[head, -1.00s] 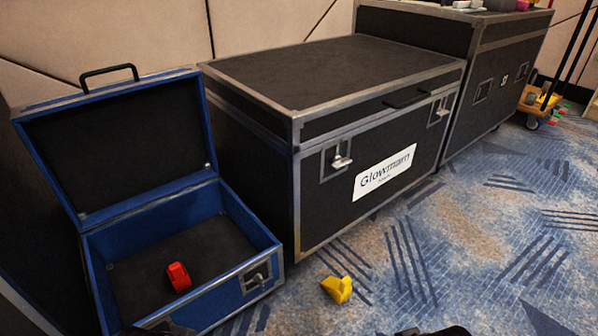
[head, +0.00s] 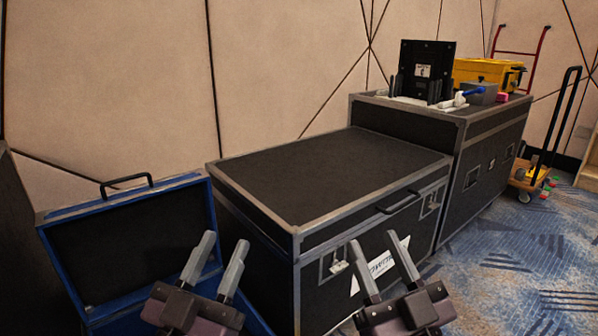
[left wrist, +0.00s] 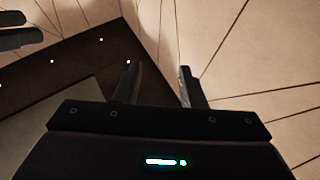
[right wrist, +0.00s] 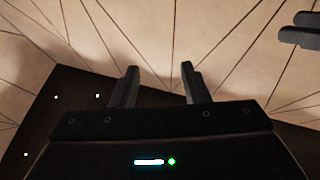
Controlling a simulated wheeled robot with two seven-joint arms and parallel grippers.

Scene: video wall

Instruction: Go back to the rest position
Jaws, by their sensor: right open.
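My left gripper (head: 220,241) is raised in front of the blue case, fingers pointing up and apart with nothing between them. Its open fingers also show in the left wrist view (left wrist: 159,70). My right gripper (head: 375,239) is raised in front of the middle black case, also open and empty. Its spread fingers show in the right wrist view (right wrist: 160,68). The blue case (head: 47,232) stands open at the left with its lid up. Its inside floor is mostly out of view or hidden behind my left gripper.
A large black flight case (head: 330,180) stands in the middle. A taller one (head: 495,155) behind it carries a black device (head: 425,70) and a yellow toolbox (head: 487,72). A wheeled cart (head: 530,175) stands at the right. Carpet (head: 500,270) is open at the lower right.

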